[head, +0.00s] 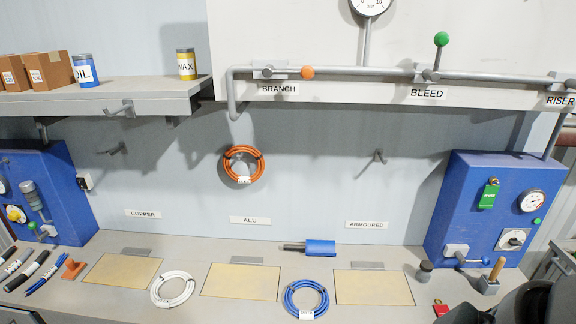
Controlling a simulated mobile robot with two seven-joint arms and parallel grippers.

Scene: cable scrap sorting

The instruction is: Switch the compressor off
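A blue cabinet (460,200) stands at the right end of the bench, with a pipe rising from its top toward the RISER label. Its front has a round gauge (531,201), a green tag (489,194), a small green lamp or button (537,221) and a rotary switch (512,240) with a dark knob on a white plate. A grey valve with a blue handle (468,260) sits low on it. A second blue cabinet (50,190) is at the far left. No label shows which one is the compressor. Neither gripper's fingers are visible; a dark part, probably my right arm, fills the bottom right corner.
Blue (290,301) and white (157,290) cable coils lie on the bench. The pipe (350,72) carries an orange-knobbed BRANCH lever and a green-knobbed BLEED lever.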

